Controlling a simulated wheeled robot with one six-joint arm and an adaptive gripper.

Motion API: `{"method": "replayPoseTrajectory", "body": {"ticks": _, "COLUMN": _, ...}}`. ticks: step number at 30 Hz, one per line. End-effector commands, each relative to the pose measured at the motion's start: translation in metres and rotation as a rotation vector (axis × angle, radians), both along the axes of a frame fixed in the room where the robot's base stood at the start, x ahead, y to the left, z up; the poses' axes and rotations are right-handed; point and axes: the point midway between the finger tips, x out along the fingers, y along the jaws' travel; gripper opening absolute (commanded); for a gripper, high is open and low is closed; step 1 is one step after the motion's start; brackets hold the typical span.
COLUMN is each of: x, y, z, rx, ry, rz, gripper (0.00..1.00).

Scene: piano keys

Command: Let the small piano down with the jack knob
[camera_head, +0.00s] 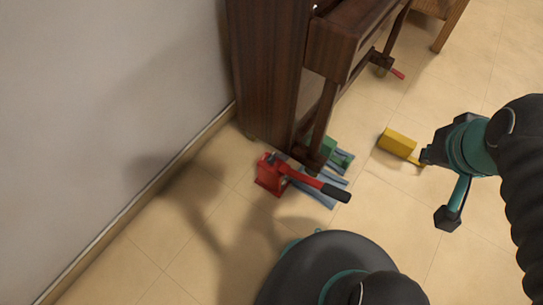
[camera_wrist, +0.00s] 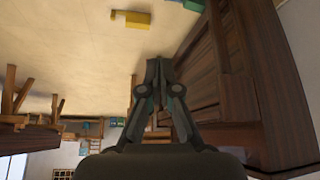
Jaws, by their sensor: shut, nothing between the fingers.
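The small piano (camera_head: 268,65) is dark brown wood and stands along the wall at the top of the head view. It fills the right side of the wrist view (camera_wrist: 285,90). A red jack (camera_head: 270,176) sits on the floor by its near leg, its red lever with a black grip (camera_head: 338,193) pointing right. I cannot make out the jack knob. My gripper (camera_head: 426,155) is shut and empty, to the right of the jack. It appears beside the yellow block, and its fingers also show in the wrist view (camera_wrist: 157,66), apart from that block.
The yellow block (camera_head: 398,142) lies on the tiled floor, also seen in the wrist view (camera_wrist: 131,19). Green (camera_head: 328,149) and blue (camera_head: 322,190) pieces lie by the piano leg. A small red handle (camera_head: 398,74) sticks out farther back. A wooden bench (camera_head: 450,24) stands at top right.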

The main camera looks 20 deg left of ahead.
Motion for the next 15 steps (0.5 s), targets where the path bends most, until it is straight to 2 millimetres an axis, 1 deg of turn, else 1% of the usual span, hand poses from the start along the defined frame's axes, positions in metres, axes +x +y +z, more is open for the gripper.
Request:
{"method": "replayPoseTrajectory", "body": {"ticks": 5, "x": 0.000, "y": 0.000, "z": 0.000, "rx": 0.000, "ry": 0.000, "rz": 0.000, "gripper": 0.00}}
{"method": "replayPoseTrajectory", "body": {"ticks": 6, "x": 0.000, "y": 0.000, "z": 0.000, "rx": 0.000, "ry": 0.000, "rz": 0.000, "gripper": 0.05}}
{"method": "replayPoseTrajectory", "body": {"ticks": 8, "x": 0.000, "y": 0.001, "z": 0.000, "rx": 0.000, "ry": 0.000, "rz": 0.004, "gripper": 0.20}}
{"method": "replayPoseTrajectory", "body": {"ticks": 9, "x": 0.000, "y": 0.003, "z": 0.000, "rx": 0.000, "ry": 0.000, "rz": 0.010, "gripper": 0.30}}
{"method": "replayPoseTrajectory", "body": {"ticks": 10, "x": 0.000, "y": 0.004, "z": -0.001, "rx": 0.000, "ry": 0.002, "rz": 0.019, "gripper": 0.38}}
{"method": "replayPoseTrajectory", "body": {"ticks": 11, "x": 0.001, "y": 0.007, "z": -0.004, "rx": 0.000, "ry": 0.011, "rz": 0.030, "gripper": 0.43}}
{"method": "replayPoseTrajectory", "body": {"ticks": 15, "x": 0.008, "y": 0.023, "z": -0.026, "rx": -0.004, "ry": 0.095, "rz": 0.093, "gripper": 0.43}}
